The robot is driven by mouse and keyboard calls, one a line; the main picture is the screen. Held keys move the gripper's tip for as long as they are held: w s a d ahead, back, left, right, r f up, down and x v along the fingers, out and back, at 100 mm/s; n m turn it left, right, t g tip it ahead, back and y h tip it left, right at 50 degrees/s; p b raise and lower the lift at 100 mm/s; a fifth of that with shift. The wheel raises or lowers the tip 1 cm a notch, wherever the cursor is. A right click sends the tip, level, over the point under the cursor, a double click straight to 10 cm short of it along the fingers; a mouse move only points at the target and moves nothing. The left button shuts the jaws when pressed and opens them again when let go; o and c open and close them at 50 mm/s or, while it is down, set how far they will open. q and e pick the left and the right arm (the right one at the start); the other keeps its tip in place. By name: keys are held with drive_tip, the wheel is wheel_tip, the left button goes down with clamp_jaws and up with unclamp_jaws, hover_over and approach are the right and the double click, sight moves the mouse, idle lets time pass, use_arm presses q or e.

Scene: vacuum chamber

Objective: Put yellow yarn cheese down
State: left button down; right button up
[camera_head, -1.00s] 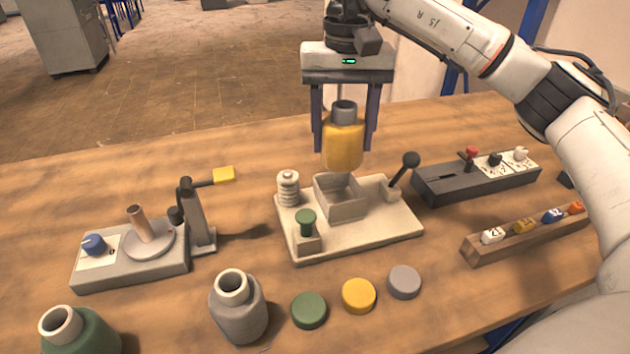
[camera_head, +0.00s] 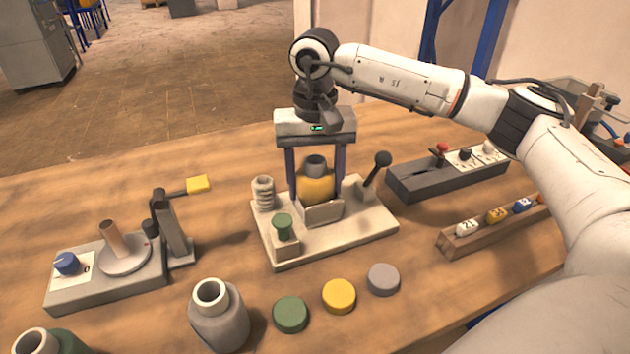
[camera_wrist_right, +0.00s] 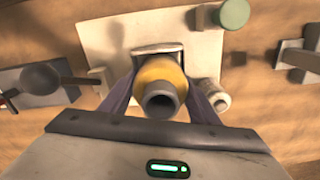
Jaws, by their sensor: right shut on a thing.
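The yellow yarn cheese (camera_head: 317,187), a yellow rounded body with a grey open neck, stands upright over the square holder (camera_head: 324,211) on the beige base plate (camera_head: 350,232). Its lower part is hidden behind the holder's front wall. My right gripper (camera_head: 317,190) points down and is shut on it, one finger on each side. In the right wrist view the cheese (camera_wrist_right: 160,82) sits between the fingers of the gripper (camera_wrist_right: 162,95), next to the holder's metal rim. I cannot tell whether its bottom touches the holder floor. My left gripper is not in view.
A white ribbed post (camera_head: 263,194), a green knob (camera_head: 282,226) and a black-knobbed lever (camera_head: 378,170) flank the holder. Grey (camera_head: 218,316) and green bottles (camera_head: 50,342) stand in front, beside green, yellow and grey caps (camera_head: 339,296). A dial device (camera_head: 110,270) stands left.

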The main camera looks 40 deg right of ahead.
drive_tip(key=shift+f, duration=0.15)
drive_tip(key=o, duration=1.2)
drive_tip(key=shift+o, duration=0.2)
wheel_tip(320, 180, up, 12)
drive_tip(key=shift+r, duration=0.2)
